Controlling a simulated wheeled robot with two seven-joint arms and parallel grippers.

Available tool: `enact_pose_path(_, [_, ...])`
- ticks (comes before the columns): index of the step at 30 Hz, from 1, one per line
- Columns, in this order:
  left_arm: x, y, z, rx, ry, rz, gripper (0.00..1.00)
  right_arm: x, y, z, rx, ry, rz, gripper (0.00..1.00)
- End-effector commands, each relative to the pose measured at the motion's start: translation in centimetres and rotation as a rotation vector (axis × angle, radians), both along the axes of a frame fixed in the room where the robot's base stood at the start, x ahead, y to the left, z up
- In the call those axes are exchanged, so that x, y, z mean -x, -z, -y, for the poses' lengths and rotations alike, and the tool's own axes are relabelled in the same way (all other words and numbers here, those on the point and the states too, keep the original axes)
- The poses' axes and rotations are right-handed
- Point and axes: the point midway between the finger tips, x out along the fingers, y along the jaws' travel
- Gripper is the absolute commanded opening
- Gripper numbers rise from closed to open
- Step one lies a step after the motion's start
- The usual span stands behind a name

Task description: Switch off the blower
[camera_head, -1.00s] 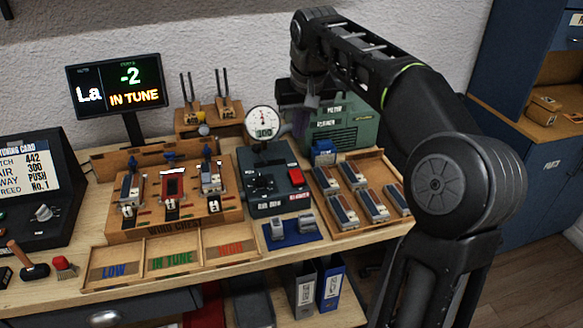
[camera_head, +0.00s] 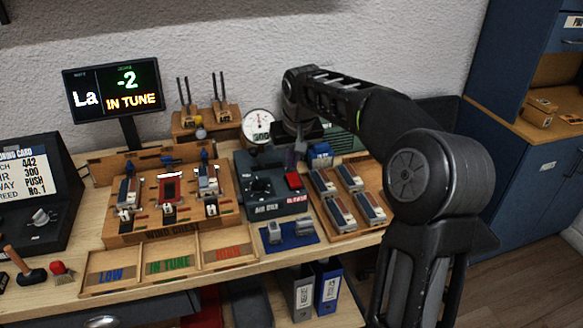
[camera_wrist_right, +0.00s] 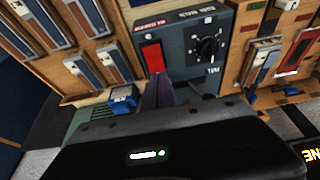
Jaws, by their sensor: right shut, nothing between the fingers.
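The red rocker switch (camera_head: 293,180), with a "BLOWER" label below it, sits on the dark control box (camera_head: 275,208) on the bench. It also shows in the right wrist view (camera_wrist_right: 152,56). The green blower (camera_head: 340,141) stands behind, largely covered by my right arm. My right gripper (camera_head: 295,158) is shut and empty, just behind and above the switch. In the right wrist view its fingertips (camera_wrist_right: 158,90) are close to the switch, seemingly apart from it; contact is hard to judge. My left gripper is not in view.
A dial gauge (camera_head: 257,126) stands at the back of the box, and a black knob (camera_wrist_right: 208,46) is beside the switch. A wooden tray (camera_head: 318,206) of reed blocks lies right of the box. A blue pad (camera_head: 302,240) with small blocks lies in front.

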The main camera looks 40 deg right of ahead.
Motion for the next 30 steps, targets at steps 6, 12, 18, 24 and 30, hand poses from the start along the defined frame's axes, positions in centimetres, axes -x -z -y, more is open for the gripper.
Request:
enact_pose_path(6, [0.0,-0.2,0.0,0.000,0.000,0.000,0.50,-0.3,2.5,0.1,0.000,0.000,0.000,0.00])
enact_pose_path(12, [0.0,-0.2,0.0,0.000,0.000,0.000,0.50,-0.3,3.0,0.1,0.000,0.000,0.000,0.00])
enact_pose_path(18, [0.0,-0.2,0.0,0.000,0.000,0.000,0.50,-0.3,3.0,0.1,0.000,0.000,0.001,0.00])
enact_pose_path(24, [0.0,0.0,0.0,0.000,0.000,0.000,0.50,-0.5,3.4,0.2,0.000,0.000,-0.001,0.00])
enact_pose_path(30, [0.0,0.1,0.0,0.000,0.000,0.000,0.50,-0.4,3.6,0.1,-0.001,0.000,-0.003,0.00])
